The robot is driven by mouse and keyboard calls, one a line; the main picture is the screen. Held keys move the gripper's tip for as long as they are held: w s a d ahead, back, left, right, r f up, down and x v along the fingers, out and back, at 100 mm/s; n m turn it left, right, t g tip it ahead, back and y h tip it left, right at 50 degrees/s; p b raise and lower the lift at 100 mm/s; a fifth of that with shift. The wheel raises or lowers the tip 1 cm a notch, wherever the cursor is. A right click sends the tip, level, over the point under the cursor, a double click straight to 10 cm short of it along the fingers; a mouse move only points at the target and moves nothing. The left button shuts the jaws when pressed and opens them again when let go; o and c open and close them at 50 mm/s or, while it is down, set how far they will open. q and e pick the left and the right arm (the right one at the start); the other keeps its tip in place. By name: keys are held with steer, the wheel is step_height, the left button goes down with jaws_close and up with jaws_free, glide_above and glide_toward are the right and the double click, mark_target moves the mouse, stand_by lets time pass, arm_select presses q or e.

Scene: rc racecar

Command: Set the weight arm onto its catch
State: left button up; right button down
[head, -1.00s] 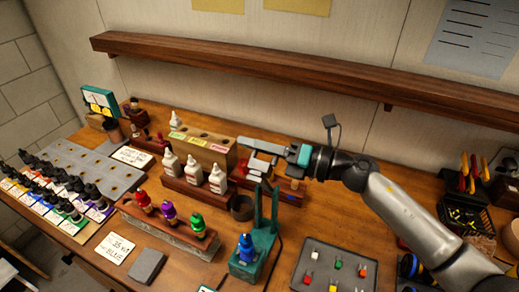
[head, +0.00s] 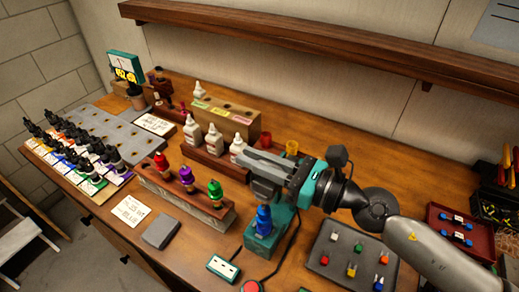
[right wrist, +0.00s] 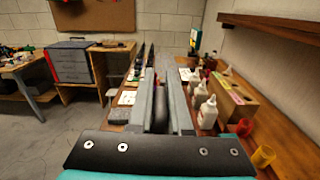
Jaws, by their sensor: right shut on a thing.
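The teal stand (head: 262,243) stands near the front of the bench with a blue-topped bottle (head: 263,218) upright in it. My right gripper (head: 258,170) is above and just behind the bottle, pointing left. It hides the upper part of the stand. In the right wrist view the fingers (right wrist: 160,105) are close together around a narrow dark piece (right wrist: 160,118), which I take to be the weight arm. The catch cannot be made out. My left gripper is not in view.
A rack of red, purple and green bottles (head: 190,200) stands left of the stand. White bottles (head: 214,140) are behind it. A grey tray of small coloured parts (head: 345,258) is to the right. A wooden shelf (head: 320,40) runs along the wall.

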steer(key=shift+s+a+f+n+b, duration=0.1)
steer(key=shift+s+f+n+b, duration=0.2)
steer(key=shift+f+n, duration=0.25)
steer(key=c, duration=0.9)
jaws_free()
steer(key=shift+b+v, duration=4.05)
steer(key=shift+v, duration=3.55)
